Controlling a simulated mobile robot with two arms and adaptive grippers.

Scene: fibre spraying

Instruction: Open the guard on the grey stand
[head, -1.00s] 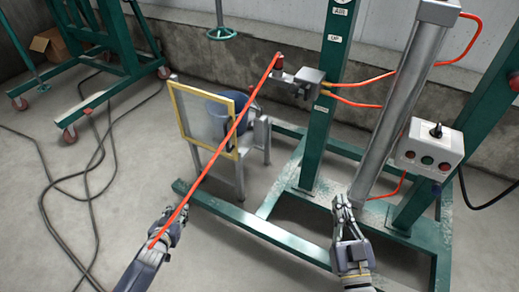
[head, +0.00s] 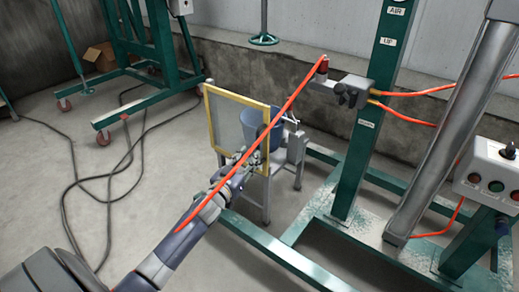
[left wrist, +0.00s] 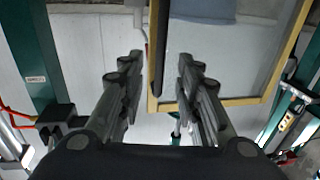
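The guard (head: 209,128) is a clear panel in a yellow frame, upright on the front of the grey stand (head: 290,160). A blue bucket (head: 254,120) stands behind it on the stand. My left gripper (head: 250,158) is at the guard's lower right part in the head view, partly behind the red hose. In the left wrist view the left gripper (left wrist: 157,65) is open, with the frame's edge and a dark bar (left wrist: 161,45) showing between its fingers. The guard's frame (left wrist: 240,101) extends to the right there. I cannot tell whether the fingers touch it. My right gripper is out of view.
A red hose (head: 290,103) crosses in front of the stand from a nozzle block (head: 350,91) on the green post (head: 365,140). A green base frame lies right of the stand. A control box (head: 490,182) is at the right. Black cables (head: 110,180) lie on the floor at left.

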